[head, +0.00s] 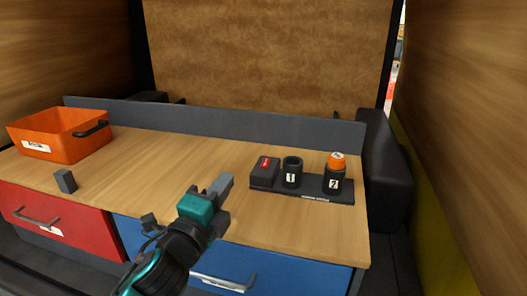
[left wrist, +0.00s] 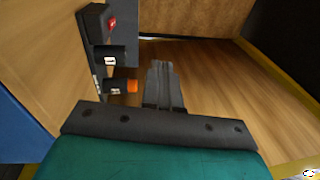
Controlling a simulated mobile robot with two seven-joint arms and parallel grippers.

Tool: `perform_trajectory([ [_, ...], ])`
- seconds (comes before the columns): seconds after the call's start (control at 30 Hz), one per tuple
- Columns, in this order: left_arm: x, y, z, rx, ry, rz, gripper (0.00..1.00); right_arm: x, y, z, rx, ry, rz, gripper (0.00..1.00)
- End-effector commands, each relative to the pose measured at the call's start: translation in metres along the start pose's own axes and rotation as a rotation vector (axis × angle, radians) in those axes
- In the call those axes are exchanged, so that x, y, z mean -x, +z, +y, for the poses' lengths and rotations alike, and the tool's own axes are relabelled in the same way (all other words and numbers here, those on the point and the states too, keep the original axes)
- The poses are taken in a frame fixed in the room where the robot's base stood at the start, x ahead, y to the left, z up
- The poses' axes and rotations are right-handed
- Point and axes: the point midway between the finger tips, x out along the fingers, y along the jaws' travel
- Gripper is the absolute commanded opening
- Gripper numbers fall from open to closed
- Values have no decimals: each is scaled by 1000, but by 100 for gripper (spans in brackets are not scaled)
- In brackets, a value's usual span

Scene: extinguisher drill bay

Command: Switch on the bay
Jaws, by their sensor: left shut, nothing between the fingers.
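A dark panel (head: 312,197) lies on the right part of the wooden counter. At its left end is a dark box with a small red switch or label (head: 265,163), which also shows in the left wrist view (left wrist: 112,23). Beside it stand a dark cup marked 1 (head: 291,172) and a dark cup marked 2 (head: 333,184) with an orange-topped item (head: 337,161) in it. Whether the switch is on cannot be told. My left gripper (head: 222,184) is shut and empty, in front and to the left of the panel, apart from it. Its fingers show in the wrist view (left wrist: 162,82).
An orange bin (head: 58,148) with a dark handle stands at the counter's left. A small grey block (head: 66,181) stands in front of it. A red drawer (head: 52,219) and a blue drawer (head: 250,268) are below. The counter's middle (head: 185,150) is clear.

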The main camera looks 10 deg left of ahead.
Motion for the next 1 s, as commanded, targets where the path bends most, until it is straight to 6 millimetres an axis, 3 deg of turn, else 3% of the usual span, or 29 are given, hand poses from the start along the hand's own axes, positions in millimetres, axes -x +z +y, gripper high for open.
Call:
perform_trajectory([
  [0.03,20,10,27,182,116,-85,0,0,0,0,0,0,0,0],
  [0.2,93,28,101,665,443,-366,0,0,0,0,0,0,0,0],
  [0.4,171,23,155,1010,694,-622,0,0,0,0,0,0,0,0],
  [0.6,233,6,194,1258,847,-813,0,0,0,0,0,0,0,0],
  [0.7,253,-4,217,1375,864,-858,0,0,0,0,0,0,0,0],
  [1.0,249,-16,257,1504,734,-744,0,0,0,0,0,0,0,0],
])
